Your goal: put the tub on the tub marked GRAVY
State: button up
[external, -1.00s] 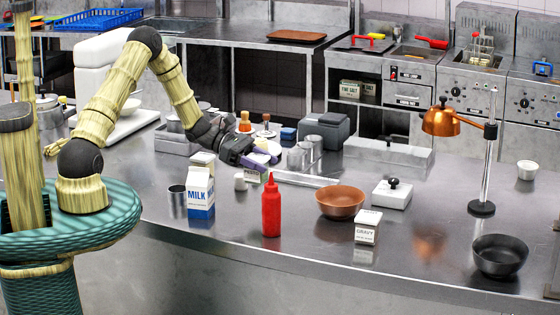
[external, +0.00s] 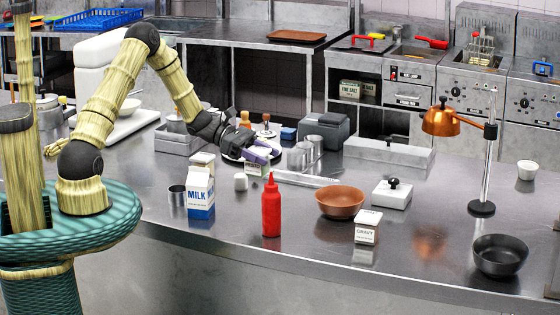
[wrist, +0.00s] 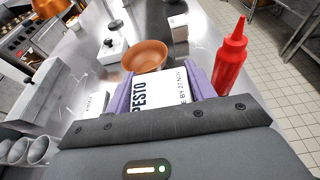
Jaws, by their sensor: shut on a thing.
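My gripper (external: 262,157) is shut on a white tub and holds it above the counter, near the small metal containers. In the wrist view the tub (wrist: 165,90) sits between the purple fingers, its label reading PESTO. In the external view my gripper hides most of it. The tub marked GRAVY (external: 367,227) stands upright near the counter's front edge, right of and nearer the camera than my gripper. It also shows small at the top of the wrist view (wrist: 178,27). Its top looks bare.
A red squeeze bottle (external: 271,208) and a brown bowl (external: 340,202) stand between my gripper and the GRAVY tub. A white lidded box (external: 392,194), heat lamp (external: 441,122) and black bowl (external: 499,255) stand right.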

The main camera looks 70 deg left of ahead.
jog(key=w+d+r+b, duration=0.2)
jog(key=w+d, duration=1.1)
notch_tip(320, 180, up, 6)
jog(key=f+b, duration=0.1)
send_over(375, 217)
jog(key=shift+r, duration=0.25)
notch_tip(375, 217, down, 6)
jog(key=shift+f, duration=0.2)
jog(key=shift+f+p, duration=0.6)
jog(key=shift+f, duration=1.2)
